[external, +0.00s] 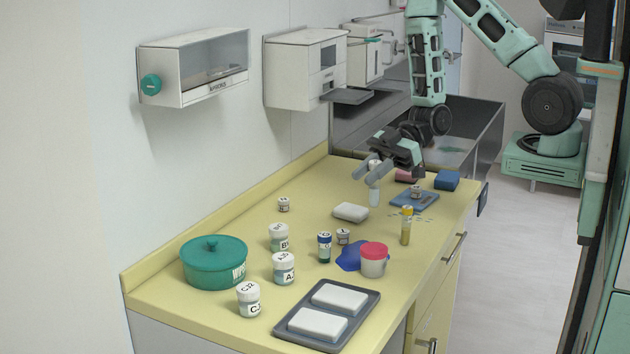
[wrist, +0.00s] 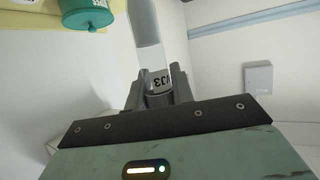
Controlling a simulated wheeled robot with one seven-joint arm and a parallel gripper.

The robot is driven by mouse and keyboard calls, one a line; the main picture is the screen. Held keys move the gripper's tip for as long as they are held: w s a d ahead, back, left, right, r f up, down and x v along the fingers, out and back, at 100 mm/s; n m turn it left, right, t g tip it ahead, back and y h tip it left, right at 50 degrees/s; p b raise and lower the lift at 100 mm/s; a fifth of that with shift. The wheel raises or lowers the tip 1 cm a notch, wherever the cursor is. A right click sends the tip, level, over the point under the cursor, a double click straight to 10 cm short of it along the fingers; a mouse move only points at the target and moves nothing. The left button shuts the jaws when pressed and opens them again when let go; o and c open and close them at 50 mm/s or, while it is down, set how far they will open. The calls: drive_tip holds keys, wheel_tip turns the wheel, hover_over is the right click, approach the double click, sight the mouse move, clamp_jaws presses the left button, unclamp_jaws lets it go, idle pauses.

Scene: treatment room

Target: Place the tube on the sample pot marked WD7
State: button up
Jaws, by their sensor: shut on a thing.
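My gripper (external: 372,172) is shut on a pale, clear-looking tube (external: 374,196) above the far part of the yellow counter. In the wrist view the tube (wrist: 147,32) runs out from between my gripper's fingers (wrist: 158,82), with dark label letters near the grip. Small lidded pots stand at the back (external: 284,204), mid-counter (external: 343,237) and on a blue-grey mat (external: 416,192). Their marks are too small to read, so I cannot tell which is WD7.
Larger white-lidded pots (external: 284,268), a teal lidded bowl (external: 214,262) and a grey tray (external: 326,311) stand nearer. A blue-capped vial (external: 324,247), a pink-lidded pot (external: 373,260) and a yellow-capped tube (external: 406,226) stand mid-counter. A white block (external: 350,212) lies near my gripper.

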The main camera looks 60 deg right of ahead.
drive_tip(key=shift+s+f, duration=0.15)
drive_tip(key=shift+f, duration=2.3)
drive_tip(key=shift+s+f, duration=0.15)
drive_tip(key=shift+f, duration=2.25)
drive_tip(key=shift+f, duration=0.1)
drive_tip(key=o, duration=1)
drive_tip(key=shift+c, duration=0.2)
